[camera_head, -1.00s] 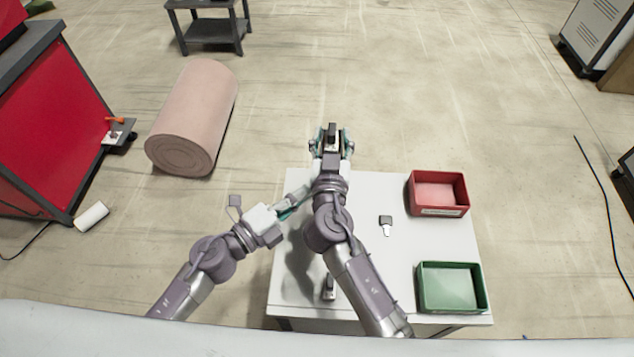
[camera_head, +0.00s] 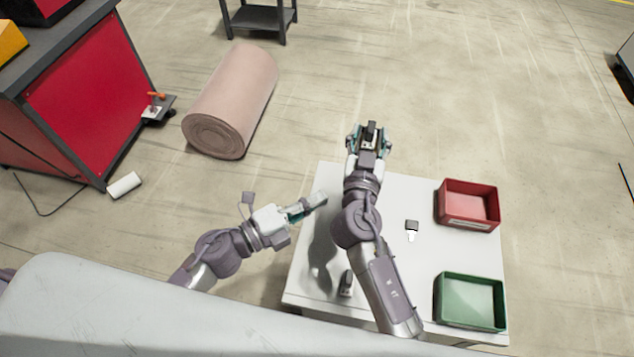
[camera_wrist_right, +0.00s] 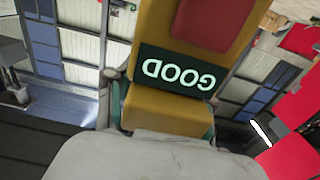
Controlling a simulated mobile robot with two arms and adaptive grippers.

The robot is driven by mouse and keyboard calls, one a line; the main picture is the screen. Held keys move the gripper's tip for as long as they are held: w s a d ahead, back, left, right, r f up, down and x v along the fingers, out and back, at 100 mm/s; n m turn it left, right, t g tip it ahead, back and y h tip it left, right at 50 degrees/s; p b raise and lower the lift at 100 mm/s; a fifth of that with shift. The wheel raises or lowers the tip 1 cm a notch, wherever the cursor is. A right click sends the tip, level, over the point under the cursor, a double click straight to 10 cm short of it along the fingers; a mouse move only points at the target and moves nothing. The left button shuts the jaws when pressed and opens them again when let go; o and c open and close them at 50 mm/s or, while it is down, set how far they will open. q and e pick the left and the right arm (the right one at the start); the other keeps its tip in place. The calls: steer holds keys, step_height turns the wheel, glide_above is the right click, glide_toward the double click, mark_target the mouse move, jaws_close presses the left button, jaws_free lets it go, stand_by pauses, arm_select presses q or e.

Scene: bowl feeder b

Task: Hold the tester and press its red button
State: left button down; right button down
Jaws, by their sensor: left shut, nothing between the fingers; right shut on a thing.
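The tester (camera_wrist_right: 165,110) is yellow and fills the middle of the right wrist view. Its dark display (camera_wrist_right: 178,72) reads GOOD, upside down in the picture, and its red button (camera_wrist_right: 208,18) is partly cut off at the top edge. My right gripper (camera_head: 369,140) is shut on the tester, with teal fingers at its sides, beyond the table's far edge. In the head view the tester shows only as a small dark part between the fingers. My left gripper (camera_head: 322,198) is shut and empty, left of my right arm and apart from the tester.
The white table (camera_head: 390,285) holds a red bin (camera_head: 467,222), a green bin (camera_head: 472,318) and two small dark-and-light parts (camera_head: 411,227) (camera_head: 346,282).

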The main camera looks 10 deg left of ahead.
steer(key=c, duration=0.7)
jaws_free()
steer(key=shift+d+f, duration=0.1)
steer(key=shift+f, duration=0.05)
steer(key=o, duration=0.4)
steer(key=shift+w, duration=0.1)
steer(key=shift+s, duration=0.2)
steer(key=s+b, duration=0.4)
steer(key=s, duration=1.5)
steer(key=shift+s, duration=0.35)
